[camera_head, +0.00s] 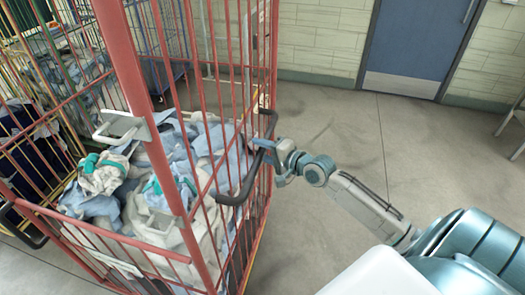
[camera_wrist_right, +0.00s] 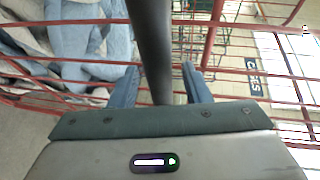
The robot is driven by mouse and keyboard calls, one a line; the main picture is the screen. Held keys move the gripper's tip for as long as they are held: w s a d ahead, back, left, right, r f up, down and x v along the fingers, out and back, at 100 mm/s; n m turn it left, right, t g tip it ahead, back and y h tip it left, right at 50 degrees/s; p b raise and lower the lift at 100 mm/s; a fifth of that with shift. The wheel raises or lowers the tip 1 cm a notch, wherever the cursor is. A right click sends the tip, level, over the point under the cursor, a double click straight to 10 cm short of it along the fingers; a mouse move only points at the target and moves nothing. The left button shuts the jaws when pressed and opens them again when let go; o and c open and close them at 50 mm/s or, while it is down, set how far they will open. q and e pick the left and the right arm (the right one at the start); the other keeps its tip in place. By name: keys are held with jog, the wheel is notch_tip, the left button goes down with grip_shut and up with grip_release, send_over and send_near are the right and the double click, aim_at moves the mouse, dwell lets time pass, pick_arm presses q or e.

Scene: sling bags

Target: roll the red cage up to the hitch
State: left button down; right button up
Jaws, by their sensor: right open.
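The red cage (camera_head: 120,55) stands close at the left of the head view, filled with white and blue cloth (camera_head: 215,150). A black handle bar (camera_head: 237,195) runs along its right side. My right gripper (camera_head: 272,160) is at that bar. In the right wrist view the dark bar (camera_wrist_right: 152,45) passes between the two blue fingers of the right gripper (camera_wrist_right: 158,88), which are apart and not closed on it. Red cage bars (camera_wrist_right: 210,40) lie beyond the fingers. My left gripper is out of view. I cannot make out a hitch.
Other cages with cloth, including a yellow-barred one (camera_head: 35,130), stand behind and left of the red cage. A blue door (camera_head: 415,40) is in the far wall. The grey floor (camera_head: 340,130) on the right is clear, apart from a metal frame (camera_head: 512,120) at the right edge.

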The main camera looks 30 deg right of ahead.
grip_shut()
jog(key=shift+w+a, duration=0.1)
